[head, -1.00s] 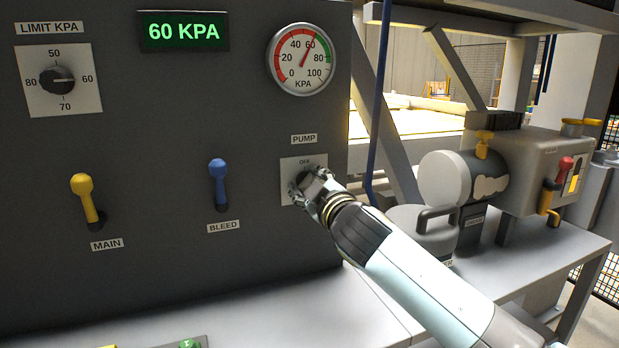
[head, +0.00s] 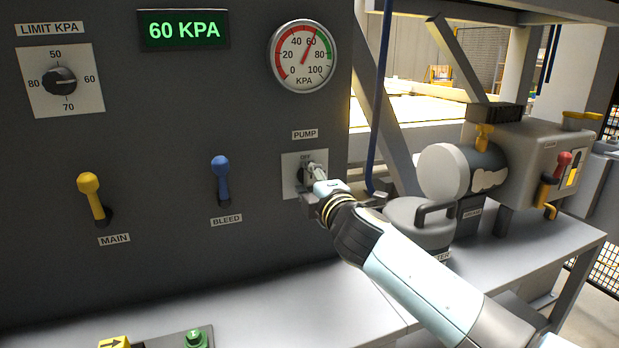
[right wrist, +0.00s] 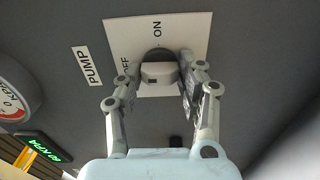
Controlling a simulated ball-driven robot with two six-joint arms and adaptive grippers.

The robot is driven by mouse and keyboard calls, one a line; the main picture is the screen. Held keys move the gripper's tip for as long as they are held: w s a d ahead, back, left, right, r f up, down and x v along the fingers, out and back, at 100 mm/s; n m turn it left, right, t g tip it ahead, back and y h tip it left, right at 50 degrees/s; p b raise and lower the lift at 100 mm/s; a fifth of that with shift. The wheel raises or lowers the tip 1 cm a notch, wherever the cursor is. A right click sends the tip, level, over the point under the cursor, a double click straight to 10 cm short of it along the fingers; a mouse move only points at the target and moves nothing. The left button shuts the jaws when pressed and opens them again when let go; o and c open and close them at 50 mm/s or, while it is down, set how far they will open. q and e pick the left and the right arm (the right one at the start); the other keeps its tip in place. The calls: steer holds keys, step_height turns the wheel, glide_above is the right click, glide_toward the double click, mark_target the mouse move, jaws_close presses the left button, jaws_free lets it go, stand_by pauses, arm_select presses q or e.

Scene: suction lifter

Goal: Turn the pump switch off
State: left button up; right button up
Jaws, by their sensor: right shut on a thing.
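The pump switch is a dark knob on a white plate (head: 292,187) under the PUMP label on the dark panel. In the right wrist view, the plate (right wrist: 190,27) carries the words ON and OFF, and the light front of the pump switch (right wrist: 158,71) shows between my fingers. My right gripper (head: 310,173) is shut on the switch, one finger on each side. In the head view it hides part of the knob, and I cannot tell which word the knob points to. My left gripper is out of view.
The yellow MAIN lever (head: 91,197) and blue BLEED lever (head: 221,180) stand left of the switch. The green display (head: 183,30) reads 60 KPA, and the round gauge (head: 304,57) points near 60. A blue hose (head: 380,100) hangs right of the panel.

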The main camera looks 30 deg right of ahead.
steer(key=shift+f, duration=0.15)
stand_by(0.4)
steer(key=o, duration=1.1)
steer(key=shift+s, duration=0.1)
steer(key=v, duration=1.2)
steer(key=shift+a, duration=0.1)
